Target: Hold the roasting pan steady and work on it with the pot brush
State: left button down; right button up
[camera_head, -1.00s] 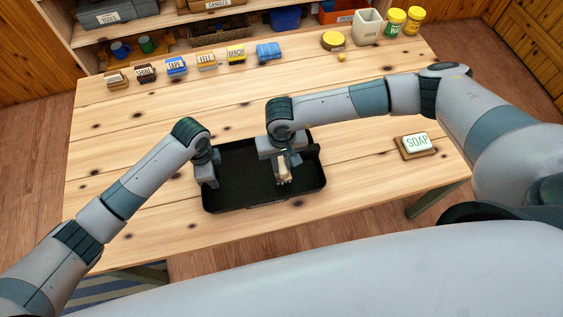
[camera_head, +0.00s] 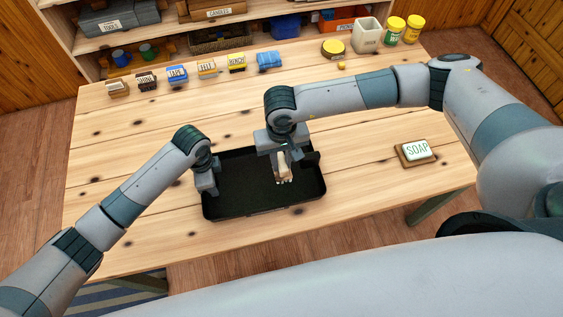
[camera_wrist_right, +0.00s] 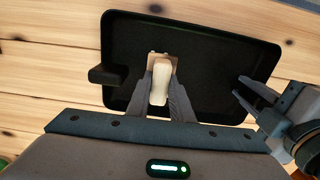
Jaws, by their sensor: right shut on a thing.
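The black roasting pan (camera_head: 240,205) lies on the wooden table, and it fills much of the right wrist view (camera_wrist_right: 215,60). My right gripper (camera_head: 283,165) is over the right half of the pan. It is shut on the pot brush (camera_wrist_right: 160,82), whose pale handle stands between the fingers. The brush's bristle end (camera_head: 284,181) points down at the pan floor; I cannot tell whether it touches. My left gripper (camera_head: 207,187) is at the pan's left edge with its fingers by the wall. Whether its fingers are closed on the rim cannot be made out.
A soap bar (camera_head: 417,149) on a wooden dish lies at the right. Several small labelled blocks (camera_head: 177,75) line the table's back edge, with a white container (camera_head: 367,35) and yellow-lidded jars (camera_head: 395,29) at the back right. The table's middle behind the pan is clear.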

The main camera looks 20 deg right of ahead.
jog(key=shift+r, duration=0.1)
pick_arm(q)
jog(key=shift+s+f, duration=0.1)
pick_arm(e)
jog(key=shift+r, duration=1.4)
pick_arm(q)
jog(key=c, duration=1.5)
grip_release()
jog(key=shift+r, duration=0.2)
notch_tip(320, 180, up, 12)
jog(key=shift+f, duration=0.15)
pick_arm(e)
jog(key=shift+s+f, duration=0.1)
